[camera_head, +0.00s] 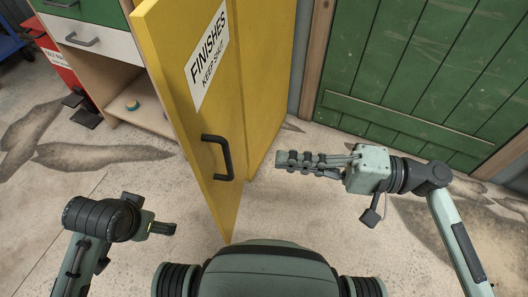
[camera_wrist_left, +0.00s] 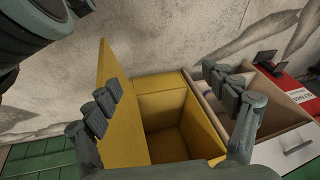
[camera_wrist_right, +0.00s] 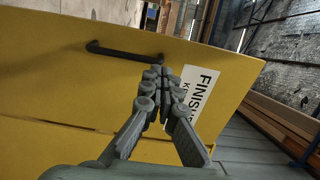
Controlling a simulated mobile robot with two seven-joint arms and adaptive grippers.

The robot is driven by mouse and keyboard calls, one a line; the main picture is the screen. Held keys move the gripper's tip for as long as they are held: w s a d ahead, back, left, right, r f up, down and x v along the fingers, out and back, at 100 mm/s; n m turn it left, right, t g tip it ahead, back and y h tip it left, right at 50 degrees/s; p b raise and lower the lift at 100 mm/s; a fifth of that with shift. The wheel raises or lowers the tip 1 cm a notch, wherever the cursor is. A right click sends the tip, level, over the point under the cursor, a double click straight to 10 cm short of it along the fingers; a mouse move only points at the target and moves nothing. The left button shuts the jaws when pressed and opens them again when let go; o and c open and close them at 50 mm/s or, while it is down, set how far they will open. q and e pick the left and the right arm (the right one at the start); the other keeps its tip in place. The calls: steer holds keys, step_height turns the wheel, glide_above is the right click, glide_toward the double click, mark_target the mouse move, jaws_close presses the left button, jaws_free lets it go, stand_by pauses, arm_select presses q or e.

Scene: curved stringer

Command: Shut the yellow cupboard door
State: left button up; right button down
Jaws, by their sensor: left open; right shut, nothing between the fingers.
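The yellow cupboard door (camera_head: 180,110) stands wide open, its free edge swung toward me. Its outer face carries a white "FINISHES KEEP SHUT" label (camera_head: 207,58) and a black handle (camera_head: 222,157). In the left wrist view the door (camera_wrist_left: 118,75) stands to the left of the open yellow cupboard (camera_wrist_left: 175,145), whose inside looks empty. My right gripper (camera_head: 281,161) is shut and empty on the outer-face side, right of the handle; the right wrist view shows its fingers (camera_wrist_right: 163,80) before the door. My left gripper (camera_head: 172,228) is open and empty, left of the door's free edge.
A wooden drawer unit (camera_head: 145,95) with green and white fronts stands left of the door. A red bin (camera_head: 58,68) is farther left. A green plank door (camera_head: 420,85) is at the right. The concrete floor around the door's free edge is clear.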

steer(key=p, duration=0.2)
glide_toward(200, 149)
steer(key=a, duration=0.5)
steer(key=shift+w+a+r, duration=0.15)
steer(key=shift+w+r, duration=0.05)
steer(key=shift+r, duration=0.05)
steer(key=shift+a+f, duration=0.1)
steer(key=shift+a, duration=0.55)
arm_select(q)
steer(key=x, duration=0.2)
steer(key=d+x, duration=0.1)
steer(key=x, duration=0.1)
steer(key=shift+w+f, duration=0.2)
steer(key=shift+f, duration=0.05)
arm_select(e)
steer(key=shift+a, duration=0.1)
arm_select(q)
steer(key=shift+a+r, duration=0.1)
arm_select(e)
steer(key=shift+a, duration=0.1)
